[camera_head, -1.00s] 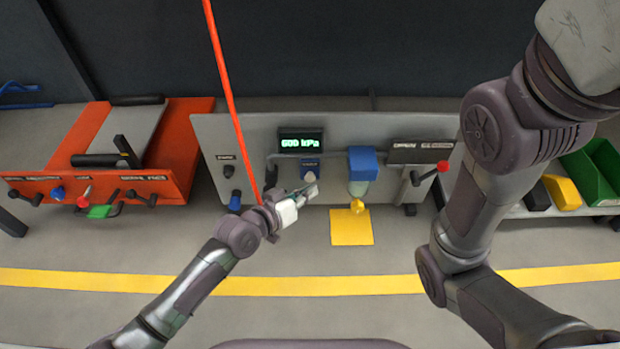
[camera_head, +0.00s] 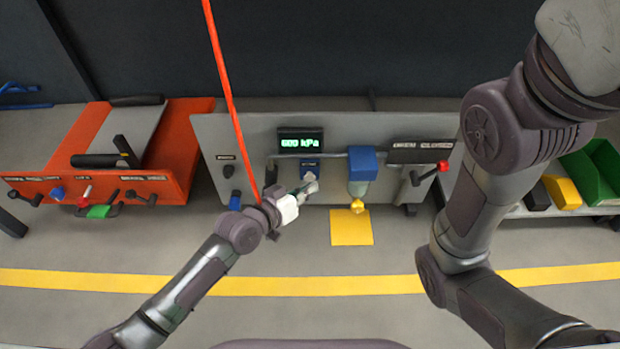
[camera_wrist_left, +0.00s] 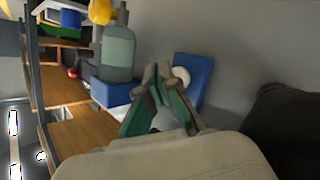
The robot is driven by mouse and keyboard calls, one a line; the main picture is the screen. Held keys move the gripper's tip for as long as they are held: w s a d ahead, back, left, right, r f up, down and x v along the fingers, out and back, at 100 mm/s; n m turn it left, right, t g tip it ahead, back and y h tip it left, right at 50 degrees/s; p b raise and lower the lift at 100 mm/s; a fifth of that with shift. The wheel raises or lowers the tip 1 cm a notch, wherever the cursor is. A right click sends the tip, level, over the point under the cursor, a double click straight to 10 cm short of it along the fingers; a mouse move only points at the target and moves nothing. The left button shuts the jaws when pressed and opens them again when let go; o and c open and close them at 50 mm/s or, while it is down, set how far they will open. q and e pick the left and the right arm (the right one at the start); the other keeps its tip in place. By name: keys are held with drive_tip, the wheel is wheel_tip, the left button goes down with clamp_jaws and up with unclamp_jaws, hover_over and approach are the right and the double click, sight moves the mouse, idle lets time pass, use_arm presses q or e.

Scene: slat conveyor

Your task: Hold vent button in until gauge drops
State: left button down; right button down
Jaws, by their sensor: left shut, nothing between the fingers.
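The gauge (camera_head: 300,142) is a dark display on the grey panel and reads 600 kPa in green. Below it is a blue plate (camera_head: 310,166) with a pale round button (camera_head: 310,177). The plate (camera_wrist_left: 196,72) and the button (camera_wrist_left: 181,76) also show in the left wrist view. My left gripper (camera_head: 313,187) is shut and empty, with its fingertips right at the button. In the left wrist view the fingertips (camera_wrist_left: 160,72) overlap the button's edge. I cannot tell whether they touch it or whether it is pressed in. My right gripper is out of view.
A blue-capped clear bowl (camera_head: 360,175) with a yellow knob (camera_head: 357,206) is right of the button. A red-tipped lever (camera_head: 430,173) is farther right. A red cord (camera_head: 228,90) hangs in front of the panel. An orange machine (camera_head: 185,150) stands left.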

use_arm(q)
drive_tip(key=shift+w+a+b, duration=0.15)
drive_tip(key=shift+w+a, duration=0.05)
drive_tip(key=shift+w, duration=0.35)
drive_tip(key=shift+w+a+b, duration=0.15)
drive_tip(key=shift+w+a, duration=0.05)
drive_tip(key=shift+w, duration=0.35)
idle(1.0)
drive_tip(key=shift+s+f, duration=0.1)
drive_tip(key=shift+s, duration=0.1)
idle(2.4)
drive_tip(key=shift+s+a+f+p, duration=0.2)
drive_tip(key=shift+s+a+p, duration=0.05)
drive_tip(key=shift+s, duration=0.25)
drive_tip(key=shift+s+a+f+p, duration=0.2)
drive_tip(key=shift+s, duration=0.4)
drive_tip(key=shift+s+d+r+p, duration=0.1)
drive_tip(key=shift+s+p, duration=0.8)
drive_tip(key=shift+s, duration=0.35)
drive_tip(key=shift+s+d+r+p, duration=0.1)
drive_tip(key=shift+s+p, duration=0.8)
drive_tip(key=shift+s, duration=0.3)
